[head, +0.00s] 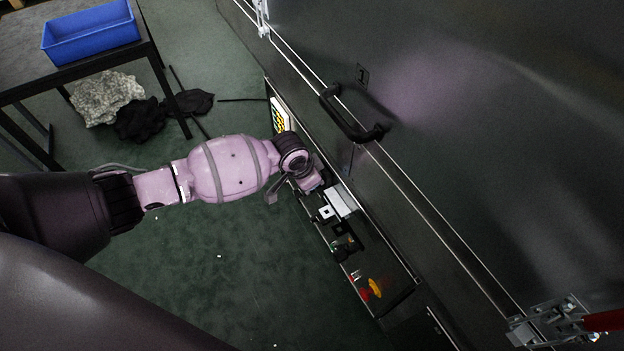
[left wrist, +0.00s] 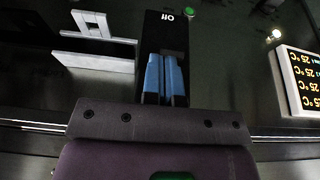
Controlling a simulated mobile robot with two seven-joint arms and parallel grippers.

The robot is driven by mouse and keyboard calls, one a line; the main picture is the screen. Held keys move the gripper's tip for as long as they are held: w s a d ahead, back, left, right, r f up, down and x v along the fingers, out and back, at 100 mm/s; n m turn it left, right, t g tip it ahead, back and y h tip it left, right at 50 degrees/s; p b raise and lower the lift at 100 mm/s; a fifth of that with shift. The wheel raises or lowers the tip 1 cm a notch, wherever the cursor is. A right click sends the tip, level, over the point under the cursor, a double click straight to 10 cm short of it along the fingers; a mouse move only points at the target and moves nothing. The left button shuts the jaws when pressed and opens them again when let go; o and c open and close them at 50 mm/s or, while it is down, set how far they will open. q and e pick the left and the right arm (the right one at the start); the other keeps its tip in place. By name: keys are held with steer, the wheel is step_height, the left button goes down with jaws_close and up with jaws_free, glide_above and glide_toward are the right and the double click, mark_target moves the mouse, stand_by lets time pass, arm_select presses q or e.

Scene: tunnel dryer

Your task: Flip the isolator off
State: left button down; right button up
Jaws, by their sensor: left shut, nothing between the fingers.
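A black plate marked "Off" (left wrist: 188,14) is upside down in the left wrist view, directly beyond my fingers. My left gripper (left wrist: 165,60) has its blue fingers shut together, empty, over the lower middle of this plate. Whether the fingertips touch it, and any lever behind them, I cannot tell. In the head view my left gripper (head: 314,184) is at the control panel (head: 400,290), above the white switch boxes, and its fingertips are hard to see. A red and yellow switch (head: 374,288) sits lower on the panel. Which device is the isolator I cannot tell for sure.
White switch plates (left wrist: 92,42) are left of my fingers in the wrist view, a temperature display (left wrist: 302,80) is at the right, and a green button (left wrist: 191,12) is beyond. A black door handle (head: 350,115) sticks out above the panel. A blue crate (head: 90,38) stands on a table.

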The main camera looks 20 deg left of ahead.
arm_select(q)
steer(key=shift+s+a+f+t+h, duration=0.2)
steer(key=shift+s+f+t+h, duration=0.1)
steer(key=shift+t+h, duration=0.15)
steer(key=t+h+b, duration=0.1)
steer(key=f+t+h+b, duration=0.1)
steer(key=t, duration=0.1)
steer(key=s+a+f+t+h+b, duration=0.1)
steer(key=shift+f+t+h, duration=0.25)
steer(key=shift+t, duration=0.1)
arm_select(e)
steer(key=shift+w+a+n, duration=0.35)
steer(key=shift+w+n, duration=0.15)
steer(key=shift+w, duration=0.1)
arm_select(q)
steer(key=shift+r, duration=0.1)
steer(key=shift+s+r+p, duration=0.1)
steer(key=shift+r+p, duration=0.3)
steer(key=shift+r, duration=0.2)
arm_select(e)
steer(key=shift+w+r+t, duration=0.2)
steer(key=shift+r+t, duration=0.1)
steer(key=shift+r, duration=0.1)
